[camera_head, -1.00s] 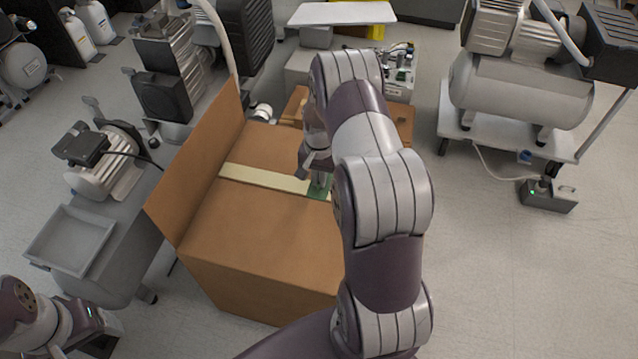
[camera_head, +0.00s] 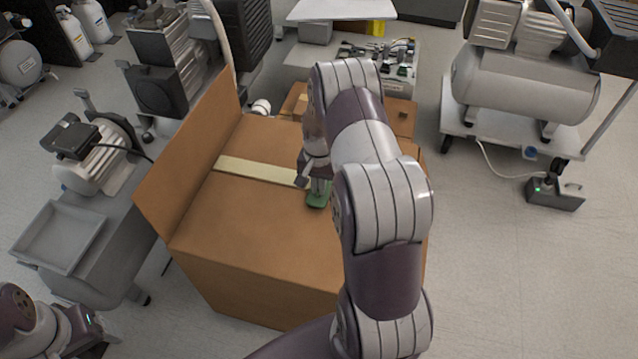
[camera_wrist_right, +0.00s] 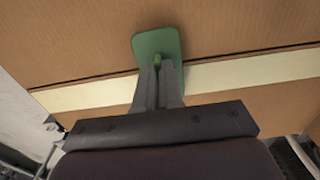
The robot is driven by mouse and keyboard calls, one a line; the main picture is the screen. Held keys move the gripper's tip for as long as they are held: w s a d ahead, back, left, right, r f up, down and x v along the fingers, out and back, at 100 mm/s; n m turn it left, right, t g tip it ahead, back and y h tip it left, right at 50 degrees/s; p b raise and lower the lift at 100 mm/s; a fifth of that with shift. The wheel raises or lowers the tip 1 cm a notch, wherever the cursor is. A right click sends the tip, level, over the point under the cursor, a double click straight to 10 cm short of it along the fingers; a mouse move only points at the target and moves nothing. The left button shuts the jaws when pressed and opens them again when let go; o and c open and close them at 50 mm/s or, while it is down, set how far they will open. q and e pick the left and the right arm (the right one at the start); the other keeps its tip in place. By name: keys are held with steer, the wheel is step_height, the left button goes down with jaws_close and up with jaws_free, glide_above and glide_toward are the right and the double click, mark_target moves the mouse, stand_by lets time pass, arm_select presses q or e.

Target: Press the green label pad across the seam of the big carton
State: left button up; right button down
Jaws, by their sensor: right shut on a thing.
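The big brown carton (camera_head: 262,232) stands in the middle, a flap raised on its left side. A pale tape strip (camera_head: 258,170) runs along its top seam and also shows in the wrist view (camera_wrist_right: 240,72). My right gripper (camera_head: 319,184) is shut on the small grip of the green label pad (camera_head: 317,200). I cannot tell whether the pad touches the carton. My left gripper (camera_head: 92,343) is at the lower left, its fingers unclear.
A grey cart with a shallow tray (camera_head: 60,238) and a motor (camera_head: 90,160) stands left of the carton. A compressor on a white trolley (camera_head: 520,90) stands at the right, with a small grey box (camera_head: 555,193) on the floor. The floor at the lower right is clear.

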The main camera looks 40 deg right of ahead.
steer(key=shift+f+b, duration=0.35)
steer(key=shift+f, duration=0.35)
stand_by(1.6)
steer(key=c, duration=1.2)
jaws_free()
steer(key=shift+r, duration=0.15)
step_height(320, 180, up, 12)
steer(key=p, duration=0.4)
steer(key=s+a+r+n+t, duration=0.1)
steer(key=s+a+r+n, duration=0.35)
steer(key=s+a, duration=0.35)
steer(key=s+a+r+n, duration=0.3)
steer(key=s+a+n, duration=0.3)
steer(key=a, duration=0.4)
step_height(320, 180, up, 24)
steer(key=p, duration=2.3)
steer(key=shift+a, duration=0.1)
